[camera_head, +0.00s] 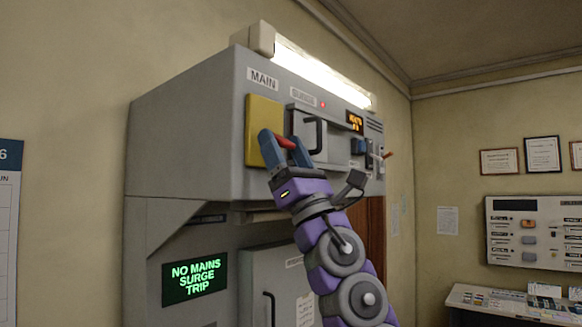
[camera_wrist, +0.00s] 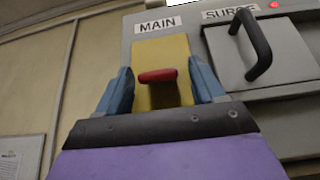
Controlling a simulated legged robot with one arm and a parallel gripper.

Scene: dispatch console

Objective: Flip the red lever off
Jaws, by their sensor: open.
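The red lever (camera_wrist: 157,75) sticks out from a yellow plate under the MAIN label. In the wrist view it lies between the two blue fingers of my gripper (camera_wrist: 163,84), which are open with a gap on each side. In the head view, my gripper (camera_head: 283,148) is in front of the yellow plate (camera_head: 262,112), and a bit of red lever (camera_head: 287,143) shows between the fingers. The lever's base is partly hidden by my gripper. I cannot tell whether either finger touches it.
A panel door with a black handle (camera_head: 314,133) is just right of the plate. Blue and red-tipped switches (camera_head: 361,147) are farther right. Below, a green screen (camera_head: 194,279) reads NO MAINS SURGE TRIP. A lamp (camera_head: 320,74) runs along the cabinet top.

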